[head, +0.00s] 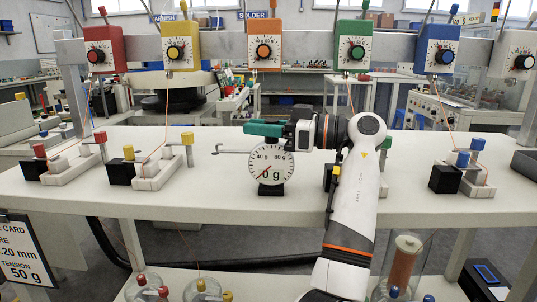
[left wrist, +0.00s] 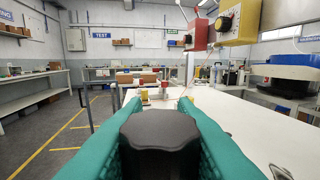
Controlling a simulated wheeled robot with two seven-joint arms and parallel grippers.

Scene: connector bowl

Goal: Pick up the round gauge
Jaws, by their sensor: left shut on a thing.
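The round gauge (head: 271,163) has a white dial with gram marks and a thin metal hook arm reaching left. It is upright at the middle of the white table, with a black block at its foot. I cannot tell whether it is clear of the table. My left gripper (head: 250,128) is at the gauge's top, its green fingers pointing left. In the left wrist view the green fingers (left wrist: 133,125) close on the two sides of a dark rounded part (left wrist: 160,135), which looks like part of the gauge. My right gripper is not in view.
The white table (head: 225,200) carries several small clamp stands with coloured knobs, such as the red one (head: 70,165) and the blue one (head: 460,172). Coloured dial boxes (head: 264,45) hang on a rail behind, with wires running down. A framed card (head: 25,250) is at lower left.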

